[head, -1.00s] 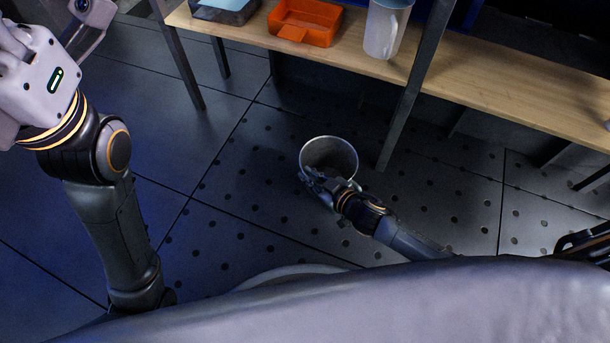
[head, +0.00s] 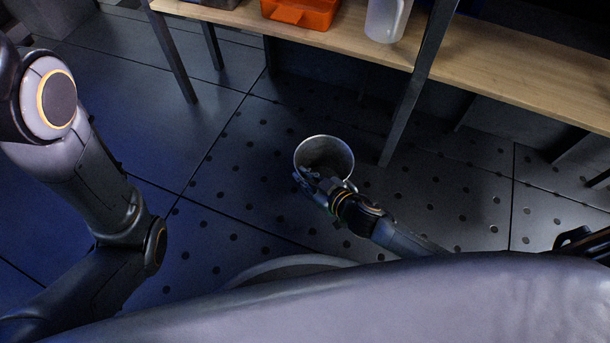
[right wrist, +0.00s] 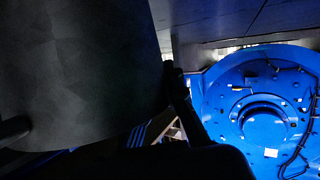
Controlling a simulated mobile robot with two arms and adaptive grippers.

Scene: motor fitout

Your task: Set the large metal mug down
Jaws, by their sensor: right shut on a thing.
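The large metal mug (head: 324,157) is a grey, open-topped cylinder in the middle of the head view, its mouth facing up toward the camera. My right gripper (head: 318,184) is shut on its near side. Whether the mug's base touches the floor cannot be told. In the right wrist view a large dark surface, likely the mug (right wrist: 80,70), fills the left side. My left arm shows at the left of the head view, but its gripper is outside the picture.
A wooden shelf (head: 490,72) on dark metal legs runs across the top. On it are an orange bin (head: 300,12) and a white pitcher (head: 385,18). The dotted floor (head: 240,205) is clear around the mug. A blue round machine (right wrist: 262,112) shows in the right wrist view.

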